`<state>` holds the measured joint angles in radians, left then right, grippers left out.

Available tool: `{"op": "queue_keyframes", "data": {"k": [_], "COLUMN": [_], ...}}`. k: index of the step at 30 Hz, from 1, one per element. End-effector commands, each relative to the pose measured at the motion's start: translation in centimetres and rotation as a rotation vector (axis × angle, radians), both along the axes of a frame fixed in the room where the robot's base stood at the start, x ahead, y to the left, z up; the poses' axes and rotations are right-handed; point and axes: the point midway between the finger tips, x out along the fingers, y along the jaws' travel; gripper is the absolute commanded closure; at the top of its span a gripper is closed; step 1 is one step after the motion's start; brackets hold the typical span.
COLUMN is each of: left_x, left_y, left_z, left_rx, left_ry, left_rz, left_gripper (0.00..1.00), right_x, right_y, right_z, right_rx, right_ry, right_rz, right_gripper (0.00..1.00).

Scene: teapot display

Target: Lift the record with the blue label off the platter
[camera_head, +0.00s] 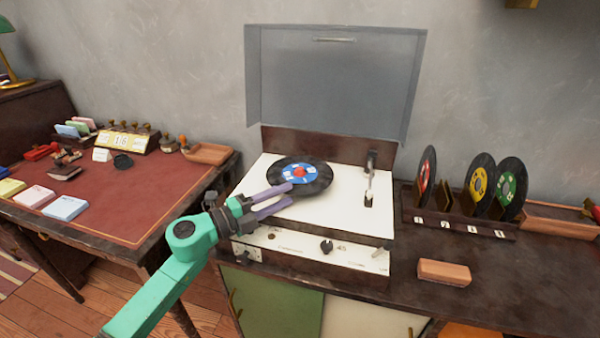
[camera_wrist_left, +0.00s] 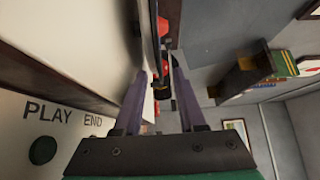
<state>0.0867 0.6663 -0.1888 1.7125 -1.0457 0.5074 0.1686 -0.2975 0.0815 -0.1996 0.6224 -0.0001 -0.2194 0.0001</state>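The record with the blue label (camera_head: 318,183) lies flat on the turntable (camera_head: 345,225), black with a blue label and a red centre. The platter under it is hidden. My left gripper (camera_head: 291,195) is at the record's front left edge, its two purple fingers apart. The upper finger overlaps the record's edge in the head view; I cannot tell whether it touches. In the left wrist view the fingers (camera_wrist_left: 159,75) are spread, with dark and red shapes beyond the gap. No grip on the record shows. My right gripper is out of view.
The tonearm (camera_head: 369,180) stands at the deck's right side, apart from the record. The clear lid (camera_head: 335,85) is raised behind. A rack (camera_head: 460,226) with several records and a wooden block (camera_head: 444,272) are to the right. A red-topped desk (camera_head: 130,205) is at left.

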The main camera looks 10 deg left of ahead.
Motion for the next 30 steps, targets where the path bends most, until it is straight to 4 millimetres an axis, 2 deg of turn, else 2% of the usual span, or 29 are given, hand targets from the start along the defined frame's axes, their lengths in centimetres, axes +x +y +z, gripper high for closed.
{"op": "queue_keyframes", "data": {"k": [1,4,5,30], "left_x": [-0.01,-0.03,-0.04,-0.07], "left_y": [0.01,0.01,0.02,0.03], "left_z": [-0.01,-0.01,-0.01,-0.07], "left_rx": [0.000,0.000,0.000,0.001], "left_ry": [0.000,0.000,0.000,0.001], "left_rz": [0.000,0.000,0.000,-0.001], "left_gripper": [0.60,0.98,1.00,1.00], "right_x": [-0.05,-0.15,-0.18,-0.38], "right_y": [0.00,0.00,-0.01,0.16], "right_z": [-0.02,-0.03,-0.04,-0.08], "right_rx": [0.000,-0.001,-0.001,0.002], "right_ry": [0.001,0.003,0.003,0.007], "right_rz": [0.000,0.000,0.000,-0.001], "right_gripper": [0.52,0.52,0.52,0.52]}}
